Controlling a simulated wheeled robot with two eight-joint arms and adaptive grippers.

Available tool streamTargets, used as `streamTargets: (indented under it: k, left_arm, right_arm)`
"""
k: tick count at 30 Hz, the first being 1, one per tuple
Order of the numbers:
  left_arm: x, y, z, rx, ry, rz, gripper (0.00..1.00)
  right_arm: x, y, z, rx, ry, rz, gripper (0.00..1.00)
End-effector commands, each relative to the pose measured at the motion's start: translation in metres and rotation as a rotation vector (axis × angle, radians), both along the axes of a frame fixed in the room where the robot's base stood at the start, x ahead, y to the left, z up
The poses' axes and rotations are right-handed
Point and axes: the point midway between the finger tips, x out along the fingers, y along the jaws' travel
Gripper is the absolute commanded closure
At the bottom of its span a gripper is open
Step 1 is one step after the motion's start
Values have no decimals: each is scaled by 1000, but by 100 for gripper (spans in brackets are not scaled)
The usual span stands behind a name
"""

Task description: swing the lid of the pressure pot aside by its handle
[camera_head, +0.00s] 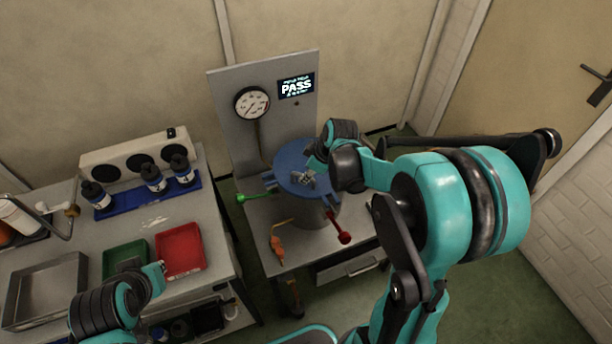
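The pressure pot (318,211) is a grey cylinder on the small table, with its blue lid (288,160) lying on top. My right gripper (309,177) is low over the right front part of the lid, at small grey parts there. The lid's handle is not clearly distinguishable from the gripper, and I cannot tell whether the fingers are shut on it. My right wrist and arm cover the lid's right side. My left gripper (158,268) is away to the left, close to the front of the red tray; its fingers are too small to read.
A green-knobbed lever (241,198) and a red-knobbed lever (344,238) stick out beside the pot. An orange tool (277,246) lies in front. A panel with a gauge (251,102) and a PASS display (297,87) stands behind. The left bench holds a red tray (181,248) and bottles.

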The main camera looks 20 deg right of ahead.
Motion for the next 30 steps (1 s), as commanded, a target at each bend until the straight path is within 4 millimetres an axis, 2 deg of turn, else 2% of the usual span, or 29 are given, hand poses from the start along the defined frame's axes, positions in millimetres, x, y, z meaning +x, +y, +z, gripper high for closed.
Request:
streamTargets:
  k: [1, 5, 14, 16, 18, 19, 30]
  left_arm:
    - [0, 0, -5, 0, 0, 0, 100]
    - [0, 0, -8, 0, 0, 0, 100]
    - [0, 0, -7, 0, 0, 0, 100]
    - [0, 0, -7, 0, 0, 0, 100]
    - [0, 0, -7, 0, 0, 0, 100]
    - [0, 0, -7, 0, 0, 0, 100]
    - [0, 0, -7, 0, 0, 0, 100]
  right_arm:
    - [3, 1, -9, 0, 0, 0, 66]
    - [8, 3, -18, 0, 0, -1, 66]
    - [9, 3, -20, 0, -1, -1, 66]
    - [9, 3, -20, 0, -1, -1, 79]
    - [9, 3, -20, 0, -1, -1, 97]
    - [9, 3, -20, 0, -1, -1, 100]
    - [4, 4, -20, 1, 0, 15, 100]
